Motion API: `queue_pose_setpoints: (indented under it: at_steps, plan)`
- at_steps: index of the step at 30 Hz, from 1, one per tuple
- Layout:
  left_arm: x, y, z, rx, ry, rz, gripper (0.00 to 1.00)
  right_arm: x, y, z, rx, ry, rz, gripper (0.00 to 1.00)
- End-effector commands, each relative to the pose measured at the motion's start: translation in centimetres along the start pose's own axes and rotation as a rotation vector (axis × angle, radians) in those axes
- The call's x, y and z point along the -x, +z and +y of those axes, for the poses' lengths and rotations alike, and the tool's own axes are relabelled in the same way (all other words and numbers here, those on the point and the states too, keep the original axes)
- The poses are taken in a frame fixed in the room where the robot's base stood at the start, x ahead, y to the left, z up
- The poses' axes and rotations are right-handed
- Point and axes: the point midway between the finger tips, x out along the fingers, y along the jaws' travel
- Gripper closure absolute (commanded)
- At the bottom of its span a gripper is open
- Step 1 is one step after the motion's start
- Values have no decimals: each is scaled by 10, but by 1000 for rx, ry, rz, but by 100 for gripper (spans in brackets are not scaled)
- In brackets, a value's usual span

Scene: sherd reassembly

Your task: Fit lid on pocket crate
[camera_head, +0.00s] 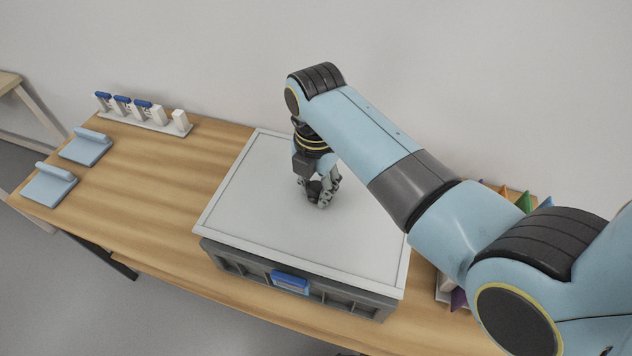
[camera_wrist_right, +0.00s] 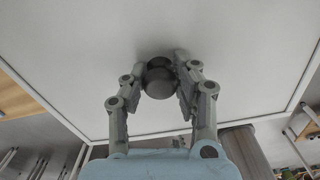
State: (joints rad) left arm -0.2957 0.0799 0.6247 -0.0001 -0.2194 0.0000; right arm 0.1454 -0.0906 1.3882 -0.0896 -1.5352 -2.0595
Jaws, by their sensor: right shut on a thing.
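The pale grey lid (camera_head: 262,190) has a raised white rim and covers the top of the dark grey pocket crate (camera_head: 340,298). A blue label shows on the crate's front wall. The lid looks roughly level and lined up with the crate; whether it is fully seated I cannot tell. My right gripper (camera_head: 321,203) is at the middle of the lid, shut on its dark round knob (camera_wrist_right: 160,80), which shows between the fingers in the right wrist view. The crate's inside is hidden by the lid. My left gripper is not in view.
The crate stands on a wooden table (camera_head: 150,200). Two light blue rests (camera_head: 50,186) lie at the left. A white rack (camera_head: 150,122) with blue-topped pieces stands at the back left. Colourful upright pieces (camera_head: 524,202) are partly hidden behind my right arm.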

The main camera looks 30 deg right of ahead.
Motion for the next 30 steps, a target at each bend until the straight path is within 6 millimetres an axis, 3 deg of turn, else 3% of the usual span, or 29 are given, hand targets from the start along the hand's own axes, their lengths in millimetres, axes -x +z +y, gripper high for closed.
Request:
queue_pose_setpoints:
  at_steps: [14,30]
  plan:
    - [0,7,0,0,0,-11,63,0,0,0,0,1,-1,100]
    - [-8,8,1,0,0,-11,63,-16,0,0,0,0,0,100]
